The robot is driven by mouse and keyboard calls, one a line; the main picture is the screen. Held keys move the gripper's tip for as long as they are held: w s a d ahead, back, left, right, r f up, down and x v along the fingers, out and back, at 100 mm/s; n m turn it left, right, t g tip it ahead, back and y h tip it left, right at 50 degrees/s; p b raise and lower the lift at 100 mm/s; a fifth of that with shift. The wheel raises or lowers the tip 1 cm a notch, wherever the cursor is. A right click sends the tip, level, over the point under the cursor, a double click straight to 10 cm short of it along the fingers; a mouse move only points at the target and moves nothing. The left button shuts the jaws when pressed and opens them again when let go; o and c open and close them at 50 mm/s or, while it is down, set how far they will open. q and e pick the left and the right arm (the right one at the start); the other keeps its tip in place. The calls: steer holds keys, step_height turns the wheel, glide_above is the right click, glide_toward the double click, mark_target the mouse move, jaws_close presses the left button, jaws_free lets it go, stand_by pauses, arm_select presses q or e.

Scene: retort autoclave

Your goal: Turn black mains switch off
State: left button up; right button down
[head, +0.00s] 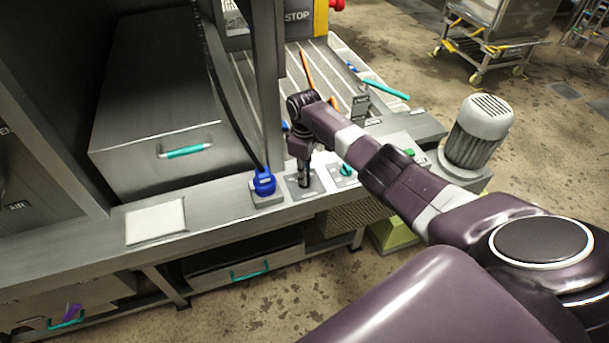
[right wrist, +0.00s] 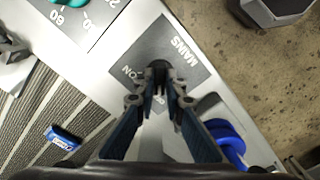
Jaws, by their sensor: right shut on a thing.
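The black mains switch sits on a grey plate (right wrist: 185,50) marked MAINS and ON, on the metal bench ledge. In the right wrist view the dark round base of the black mains switch (right wrist: 160,66) shows just beyond my fingertips. My right gripper (right wrist: 161,92) is shut on the switch's knob, from above. In the head view my right gripper (head: 304,182) points down onto the same plate, and it hides most of the switch. The switch's exact angle is hard to tell. My left gripper is not in view.
A blue plug with a black cable (head: 263,182) stands close left of the switch. A teal dial (head: 345,169) is close on the right. A grey motor (head: 478,130) stands further right. A white plate (head: 156,221) lies on the ledge at left.

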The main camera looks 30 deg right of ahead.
steer(key=shift+r, duration=0.1)
stand_by(0.4)
steer(key=c, duration=2)
jaws_free()
step_height(320, 180, up, 12)
